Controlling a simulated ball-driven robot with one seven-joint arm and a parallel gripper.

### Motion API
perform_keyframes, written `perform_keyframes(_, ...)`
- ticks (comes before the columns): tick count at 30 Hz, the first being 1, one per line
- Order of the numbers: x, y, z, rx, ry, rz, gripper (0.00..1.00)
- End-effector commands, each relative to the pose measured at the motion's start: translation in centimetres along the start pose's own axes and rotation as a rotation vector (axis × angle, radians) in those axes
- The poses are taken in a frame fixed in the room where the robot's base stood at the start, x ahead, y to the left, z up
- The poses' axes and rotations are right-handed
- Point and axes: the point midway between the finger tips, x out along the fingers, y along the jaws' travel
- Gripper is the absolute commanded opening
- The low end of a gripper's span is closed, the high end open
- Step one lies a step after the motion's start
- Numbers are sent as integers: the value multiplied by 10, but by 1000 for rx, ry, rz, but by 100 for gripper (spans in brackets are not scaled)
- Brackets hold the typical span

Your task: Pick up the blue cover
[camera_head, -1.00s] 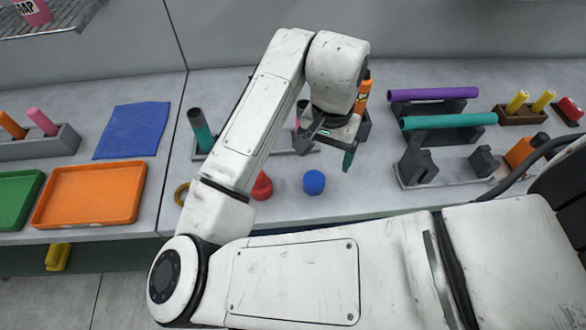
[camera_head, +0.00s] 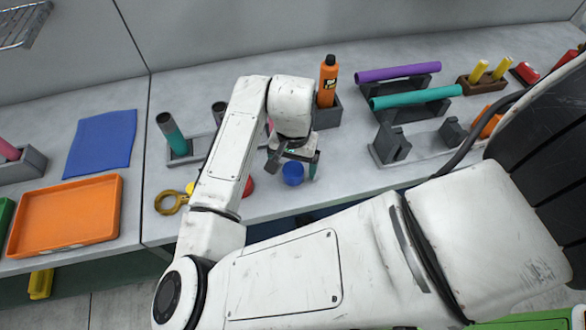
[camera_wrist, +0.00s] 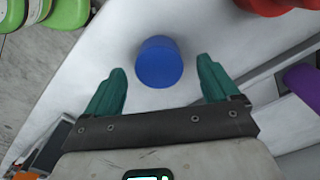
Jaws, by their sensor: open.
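The blue cover (camera_head: 292,173) is a short round cap standing on the grey table near its front edge. In the wrist view the blue cover (camera_wrist: 159,62) lies ahead of the fingertips, roughly midway between them and a little left of centre. My gripper (camera_head: 293,162) is over the table close to the cover and partly in front of it. In the wrist view my gripper (camera_wrist: 162,82) has its two teal fingers spread wide, with nothing between them. I cannot tell the exact height of the fingertips above the table.
A red piece (camera_head: 248,187) is partly hidden behind my arm, left of the cover. A yellow ring-shaped piece (camera_head: 170,201) lies further left. An orange bottle (camera_head: 327,82) stands behind. A grey fixture (camera_head: 392,146) is to the right. The table right around the cover looks clear.

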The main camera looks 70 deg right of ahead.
Motion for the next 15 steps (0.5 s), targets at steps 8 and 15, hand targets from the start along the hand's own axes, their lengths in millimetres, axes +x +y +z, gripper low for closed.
perform_keyframes(8,10,0,0,1,0,0,88)
perform_keyframes(15,10,0,0,0,0,0,73)
